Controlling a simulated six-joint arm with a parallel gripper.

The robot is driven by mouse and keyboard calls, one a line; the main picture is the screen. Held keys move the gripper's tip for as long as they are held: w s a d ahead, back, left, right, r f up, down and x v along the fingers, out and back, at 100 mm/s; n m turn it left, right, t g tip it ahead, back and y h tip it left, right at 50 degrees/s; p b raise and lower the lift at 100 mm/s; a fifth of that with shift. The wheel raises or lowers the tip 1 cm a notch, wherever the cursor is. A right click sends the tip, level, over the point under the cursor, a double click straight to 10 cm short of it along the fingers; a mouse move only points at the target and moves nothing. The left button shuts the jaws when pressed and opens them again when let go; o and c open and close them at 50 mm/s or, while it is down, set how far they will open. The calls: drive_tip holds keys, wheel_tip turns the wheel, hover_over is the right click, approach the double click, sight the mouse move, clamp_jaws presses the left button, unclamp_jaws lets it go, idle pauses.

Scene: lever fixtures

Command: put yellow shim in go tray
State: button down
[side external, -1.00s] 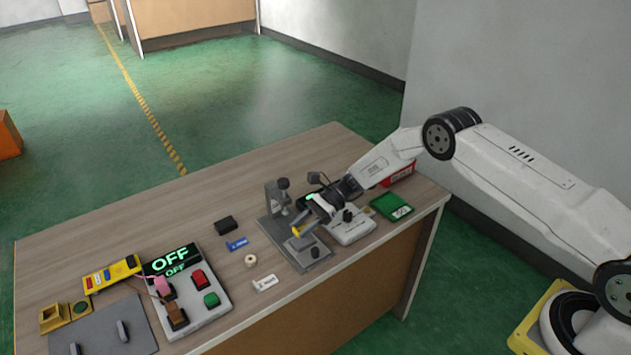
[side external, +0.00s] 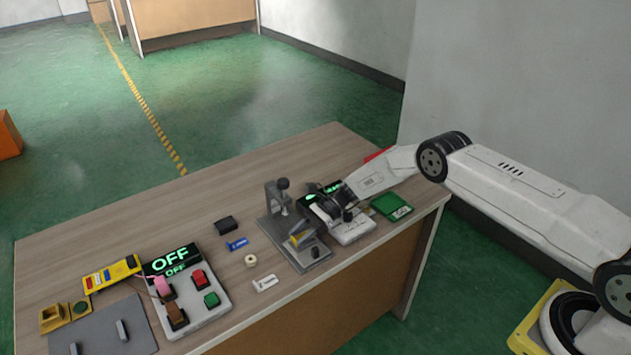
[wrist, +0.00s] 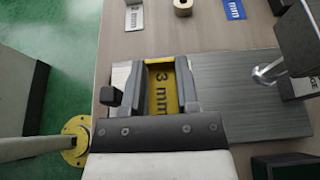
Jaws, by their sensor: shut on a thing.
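The yellow shim (wrist: 162,88), marked "3 mm", is between the fingers of my gripper (wrist: 160,72) in the wrist view. My gripper is shut on it. In the side view the yellow shim (side external: 298,238) shows as a small yellow patch at the grey clamp fixture (side external: 318,262), low over its base. I cannot tell whether it touches the base. The green tray (side external: 391,206) with a white label, which I take for the go tray, lies to the right near the table's right end. Its label is too small to read.
A display and lever box (side external: 352,232) stands between the fixture and the green tray. A red tray (side external: 376,155) is mostly hidden behind my arm. A blue shim (side external: 237,243), a white shim (side external: 265,283), a beige ring (side external: 251,260) and a black block (side external: 226,223) lie left of the fixture.

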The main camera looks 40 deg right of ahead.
drive_tip(key=shift+f, duration=0.2)
drive_tip(key=shift+c, duration=1.8)
unclamp_jaws()
drive_tip(key=shift+v, duration=3.9)
drive_tip(key=shift+s, duration=0.15)
drive_tip(key=shift+r, duration=0.1)
